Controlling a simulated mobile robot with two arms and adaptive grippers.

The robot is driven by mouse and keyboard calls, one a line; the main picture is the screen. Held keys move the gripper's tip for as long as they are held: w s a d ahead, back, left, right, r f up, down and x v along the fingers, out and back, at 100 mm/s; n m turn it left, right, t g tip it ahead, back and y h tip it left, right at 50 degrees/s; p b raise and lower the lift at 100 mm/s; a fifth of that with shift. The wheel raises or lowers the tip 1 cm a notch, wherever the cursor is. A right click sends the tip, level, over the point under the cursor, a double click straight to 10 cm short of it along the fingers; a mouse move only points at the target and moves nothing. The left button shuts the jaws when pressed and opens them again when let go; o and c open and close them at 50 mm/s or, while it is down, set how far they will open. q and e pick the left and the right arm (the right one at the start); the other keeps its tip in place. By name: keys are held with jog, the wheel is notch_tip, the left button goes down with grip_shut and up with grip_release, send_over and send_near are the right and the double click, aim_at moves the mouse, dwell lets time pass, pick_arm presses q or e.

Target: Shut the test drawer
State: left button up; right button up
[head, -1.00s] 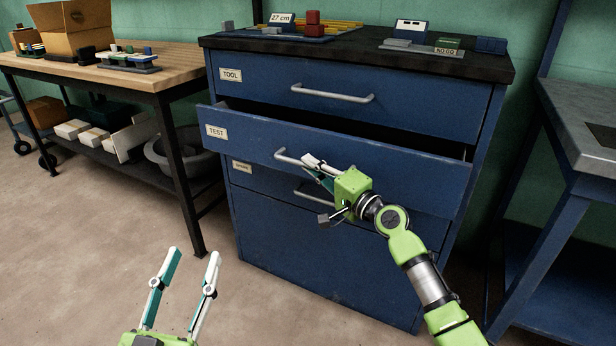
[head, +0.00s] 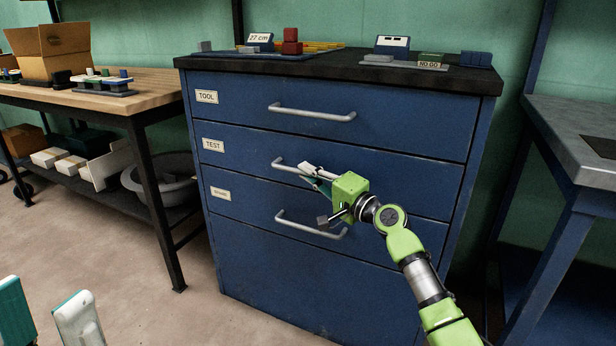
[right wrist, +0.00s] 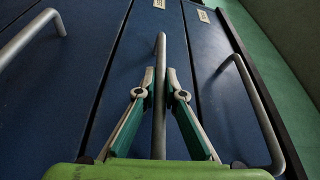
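The test drawer (head: 244,150) is the second drawer of the blue cabinet, below the one labelled TOOL. Its front sits flush with the fronts above and below, with no open gap showing. My right gripper (head: 308,172) is at the test drawer's bar handle (head: 281,162), which it partly hides. In the right wrist view the handle (right wrist: 160,52) passes between the two fingertips (right wrist: 160,78), which are closed in against it on both sides. My left gripper (head: 44,290) is at the lower left, fingers apart, empty and away from the cabinet.
The cabinet top (head: 340,65) carries small blocks and signs. A wooden workbench (head: 140,84) with a cardboard box (head: 58,52) stands at left. A grey-topped bench (head: 570,130) stands at right. The floor before the cabinet's left side is clear.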

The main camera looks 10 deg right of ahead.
jog(key=o, duration=0.3)
jog(key=shift+o, duration=0.2)
jog(key=shift+s, duration=0.1)
jog(key=v, duration=1.2)
